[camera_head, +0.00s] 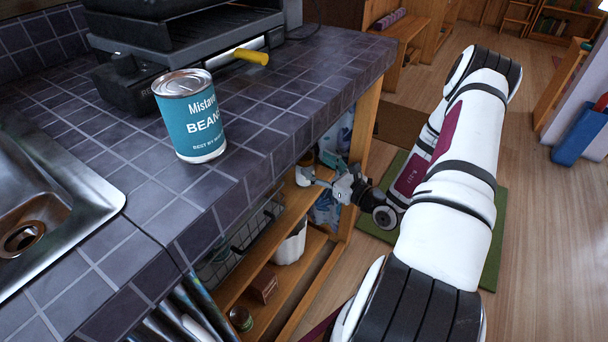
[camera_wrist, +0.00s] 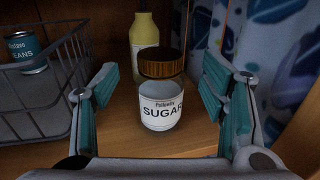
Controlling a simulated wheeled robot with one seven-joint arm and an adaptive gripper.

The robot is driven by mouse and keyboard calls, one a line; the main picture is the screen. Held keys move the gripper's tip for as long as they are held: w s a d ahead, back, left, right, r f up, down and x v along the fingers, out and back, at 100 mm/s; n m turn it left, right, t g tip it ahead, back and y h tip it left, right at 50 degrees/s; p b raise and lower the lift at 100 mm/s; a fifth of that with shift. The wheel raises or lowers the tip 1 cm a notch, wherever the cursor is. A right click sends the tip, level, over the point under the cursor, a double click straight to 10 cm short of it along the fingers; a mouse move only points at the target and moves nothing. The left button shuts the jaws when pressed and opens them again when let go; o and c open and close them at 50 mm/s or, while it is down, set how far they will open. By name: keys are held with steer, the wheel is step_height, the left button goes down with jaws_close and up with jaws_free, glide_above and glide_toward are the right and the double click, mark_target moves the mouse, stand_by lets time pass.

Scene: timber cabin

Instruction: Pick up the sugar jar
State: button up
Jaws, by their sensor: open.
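The sugar jar (camera_wrist: 160,104) stands upright on a wooden shelf under the counter. It is white with a "SUGAR" label and a brown lid (camera_wrist: 161,62). In the wrist view it is centred between the fingers of my gripper (camera_wrist: 160,100), which is open, with visible gaps on both sides. In the head view my gripper (camera_head: 322,180) reaches into the shelf opening from the right. The jar (camera_head: 304,176) is partly hidden there at the fingertips.
A yellow bottle (camera_wrist: 147,36) stands behind the jar. A wire basket (camera_wrist: 60,88) with a bean can (camera_wrist: 27,52) is at left, and a blue-white patterned cloth (camera_wrist: 275,60) at right. The tiled counter (camera_head: 250,130) overhangs the shelf and carries another bean can (camera_head: 190,118).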

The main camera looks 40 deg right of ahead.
mark_target(311, 161)
steer(key=shift+w+a+b, duration=0.2)
steer(key=shift+w+b, duration=0.3)
steer(key=shift+w, duration=0.9)
steer(key=shift+w+a+b, duration=0.15)
steer(key=shift+w+b, duration=0.35)
steer(key=shift+w, duration=0.9)
jaws_close()
